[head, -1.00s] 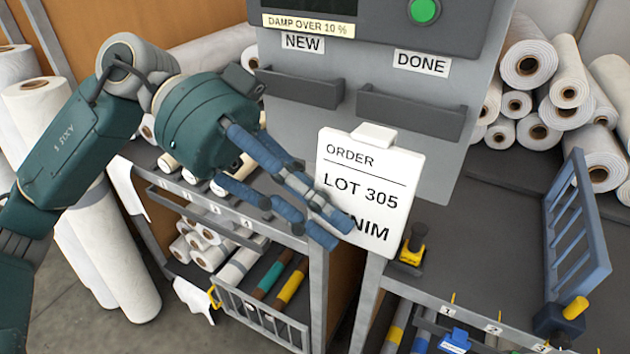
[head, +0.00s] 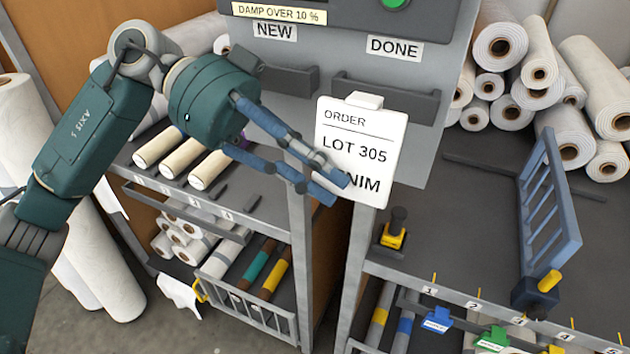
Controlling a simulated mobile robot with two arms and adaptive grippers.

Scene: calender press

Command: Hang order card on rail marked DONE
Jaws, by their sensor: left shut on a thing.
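My left gripper (head: 332,188) is shut on the lower left part of the white order card (head: 357,150). The card reads ORDER, LOT 305, and a last word partly hidden by my fingers. It is upright, slightly tilted, with a white clip at its top edge. The dark DONE rail (head: 386,97) is on the grey panel under the DONE label (head: 394,48). The card's clip overlaps the rail's lower left part in the picture; I cannot tell whether they touch. The NEW rail (head: 287,79) is to the left, empty. My right gripper is not in view.
A dark bench (head: 470,215) below the panel holds a yellow and black tool (head: 394,230) and a blue barred gate (head: 550,200). White rolls (head: 540,80) are stacked at the right. A left shelf (head: 250,205) carries cream rolls.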

